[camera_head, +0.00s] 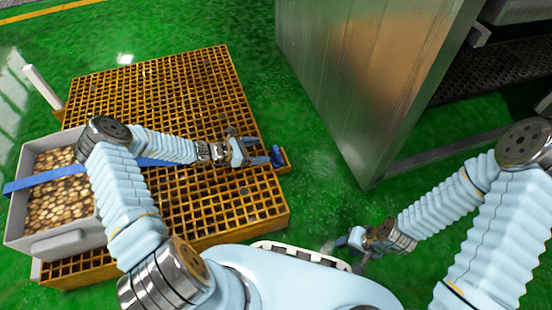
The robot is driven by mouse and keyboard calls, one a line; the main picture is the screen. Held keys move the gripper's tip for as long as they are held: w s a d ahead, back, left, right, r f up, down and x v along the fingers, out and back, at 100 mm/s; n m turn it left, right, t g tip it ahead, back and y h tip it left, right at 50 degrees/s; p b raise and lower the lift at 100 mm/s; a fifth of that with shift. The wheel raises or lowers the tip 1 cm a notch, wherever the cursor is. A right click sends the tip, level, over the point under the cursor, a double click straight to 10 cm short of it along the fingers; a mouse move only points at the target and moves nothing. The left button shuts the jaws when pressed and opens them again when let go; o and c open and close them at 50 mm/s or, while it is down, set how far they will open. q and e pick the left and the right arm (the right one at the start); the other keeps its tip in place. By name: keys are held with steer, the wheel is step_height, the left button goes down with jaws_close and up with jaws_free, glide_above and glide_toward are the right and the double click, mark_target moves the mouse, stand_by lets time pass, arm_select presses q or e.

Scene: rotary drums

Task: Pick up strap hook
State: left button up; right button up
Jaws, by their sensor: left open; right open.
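The strap hook (277,156) is a small dark blue piece at the right edge of the orange grating, on a small orange ledge. A blue strap (50,178) runs over the bin at the left and on toward my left arm, which hides part of it. My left gripper (264,153) is open over the grating, with its fingers pointing right at the hook and very close to it. I cannot tell whether they touch. My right gripper (345,240) is open and low beside my body, away from the hook.
The orange grating platform (150,90) lies on a green floor (300,125). A grey bin (60,243) full of round brown pieces stands on its left part. A white post (42,86) rises at the far left. A large metal cabinet (365,75) stands at the right.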

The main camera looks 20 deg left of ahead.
mark_target(274, 151)
arm_select(q)
steer(key=x, duration=0.2)
steer(key=b+x, duration=0.1)
steer(key=x, duration=0.1)
steer(key=shift+s+d+f, duration=0.15)
steer(key=shift+s+d, duration=0.05)
steer(key=shift+d, duration=0.2)
steer(key=shift+w+d+f, duration=0.1)
steer(key=shift+w+d, duration=0.2)
jaws_close()
